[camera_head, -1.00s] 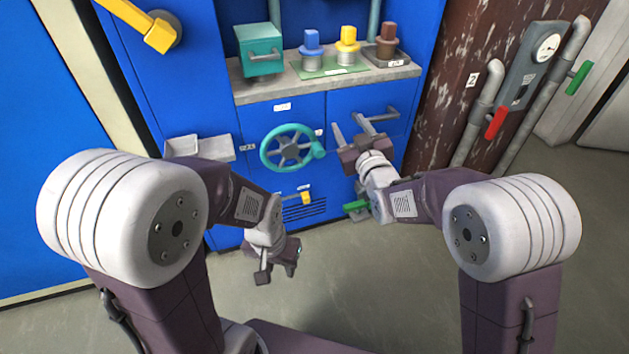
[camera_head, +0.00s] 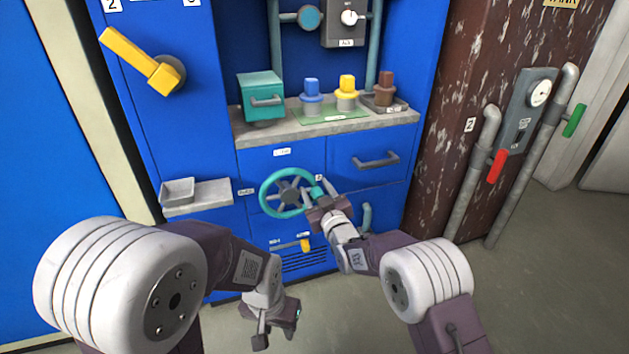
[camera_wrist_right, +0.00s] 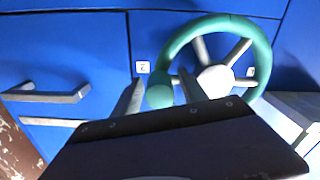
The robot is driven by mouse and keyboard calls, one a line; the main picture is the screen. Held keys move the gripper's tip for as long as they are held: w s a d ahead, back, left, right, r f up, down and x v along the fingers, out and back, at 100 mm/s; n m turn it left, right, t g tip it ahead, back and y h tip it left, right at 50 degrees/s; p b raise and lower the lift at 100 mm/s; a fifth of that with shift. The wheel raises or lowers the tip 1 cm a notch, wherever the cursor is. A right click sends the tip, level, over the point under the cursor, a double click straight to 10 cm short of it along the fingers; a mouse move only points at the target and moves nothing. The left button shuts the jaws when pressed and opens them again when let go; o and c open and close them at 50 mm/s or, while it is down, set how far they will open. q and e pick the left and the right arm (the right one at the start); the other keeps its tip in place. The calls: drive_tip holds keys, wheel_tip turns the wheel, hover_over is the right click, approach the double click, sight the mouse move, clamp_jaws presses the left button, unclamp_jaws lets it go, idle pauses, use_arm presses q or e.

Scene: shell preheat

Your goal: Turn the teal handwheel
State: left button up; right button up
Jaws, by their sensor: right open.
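The teal handwheel (camera_head: 266,203) is on the blue cabinet front, with grey spokes and a round teal knob (camera_head: 316,192) on its right side. My right gripper (camera_head: 318,190) is at that knob. In the right wrist view the wheel (camera_wrist_right: 262,50) fills the upper right, and the knob (camera_wrist_right: 160,92) sits between the two open fingers of my right gripper (camera_wrist_right: 158,95). I cannot tell whether a finger touches the knob. My left gripper (camera_head: 252,328) hangs low, below and left of the wheel, away from it, with its fingers apart and empty.
A grey drawer handle (camera_head: 376,160) is right of the wheel. A small grey tray (camera_head: 178,192) sits on a ledge at left. A yellow-tipped lever (camera_head: 305,244) is below the wheel. A grey shelf (camera_head: 285,135) above carries a teal box (camera_head: 258,92) and coloured plugs.

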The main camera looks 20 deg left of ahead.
drive_tip(key=shift+w+a+f, duration=0.2)
drive_tip(key=shift+w+a, duration=0.15)
drive_tip(key=shift+w, duration=0.2)
clamp_jaws()
drive_tip(key=shift+d+f, duration=0.1)
drive_tip(key=shift+d, duration=0.05)
idle(1.0)
